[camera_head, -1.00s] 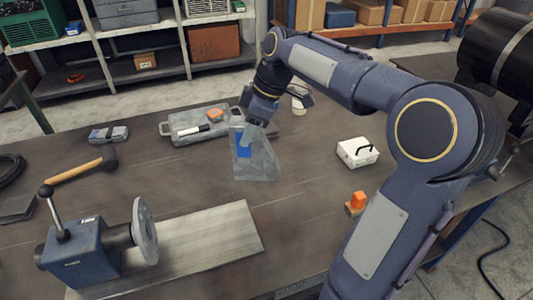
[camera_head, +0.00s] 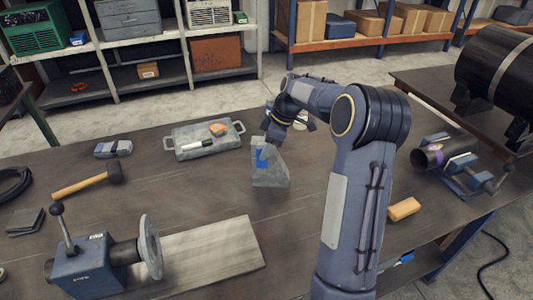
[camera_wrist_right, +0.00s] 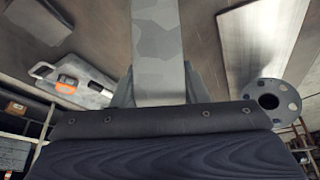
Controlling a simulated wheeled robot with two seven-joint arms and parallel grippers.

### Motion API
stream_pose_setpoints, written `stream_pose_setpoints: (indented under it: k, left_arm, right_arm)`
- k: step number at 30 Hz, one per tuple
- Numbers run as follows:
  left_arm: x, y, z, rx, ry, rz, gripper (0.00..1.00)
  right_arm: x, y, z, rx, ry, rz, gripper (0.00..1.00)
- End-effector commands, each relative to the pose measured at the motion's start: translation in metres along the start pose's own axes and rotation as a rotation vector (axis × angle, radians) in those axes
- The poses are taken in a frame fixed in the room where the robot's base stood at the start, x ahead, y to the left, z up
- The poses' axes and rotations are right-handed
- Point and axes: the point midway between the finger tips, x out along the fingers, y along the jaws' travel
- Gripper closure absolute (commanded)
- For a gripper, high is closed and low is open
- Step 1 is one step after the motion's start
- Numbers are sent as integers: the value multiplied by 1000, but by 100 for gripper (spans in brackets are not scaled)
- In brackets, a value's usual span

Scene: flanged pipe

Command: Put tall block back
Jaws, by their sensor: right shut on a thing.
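The tall block is a grey, mottled wedge-like piece (camera_head: 271,176) with a blue patch on its side, near the middle of the table in the head view. My right gripper (camera_head: 266,143) is shut on its upper part from above. In the right wrist view the block (camera_wrist_right: 158,55) runs upward from between the fingers, with tabletop behind it. I cannot tell whether its base touches the table. The fingertips are largely hidden. My left gripper is not in view.
A grey tray (camera_head: 185,153) with a marker and an orange item lies left of the block. A mallet (camera_head: 88,181) lies farther left. A blue fixture with a round flange (camera_head: 151,247) stands front left beside a pale plate (camera_head: 215,245). A yellow-orange block (camera_head: 404,209) lies right.

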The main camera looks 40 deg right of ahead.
Motion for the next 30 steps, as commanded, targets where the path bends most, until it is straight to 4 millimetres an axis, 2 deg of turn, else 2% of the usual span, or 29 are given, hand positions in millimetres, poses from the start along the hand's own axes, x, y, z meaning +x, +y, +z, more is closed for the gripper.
stream_pose_setpoints:
  k: [3, 9, 21, 22, 26, 30]
  left_arm:
    - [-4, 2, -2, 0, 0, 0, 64]
    - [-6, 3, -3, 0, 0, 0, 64]
    - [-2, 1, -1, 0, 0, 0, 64]
    - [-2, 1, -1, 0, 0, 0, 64]
    - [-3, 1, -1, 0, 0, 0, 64]
    - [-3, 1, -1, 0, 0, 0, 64]
  right_arm:
    - [7, 7, 5, 3, 0, 1, 100]
    - [31, 6, 14, 1, 1, 1, 100]
    - [36, 6, 17, 0, 1, 3, 100]
    - [37, 5, 17, 1, -1, 0, 58]
    - [36, 5, 17, 1, -1, 0, 40]
    - [36, 5, 17, 1, -1, -1, 38]
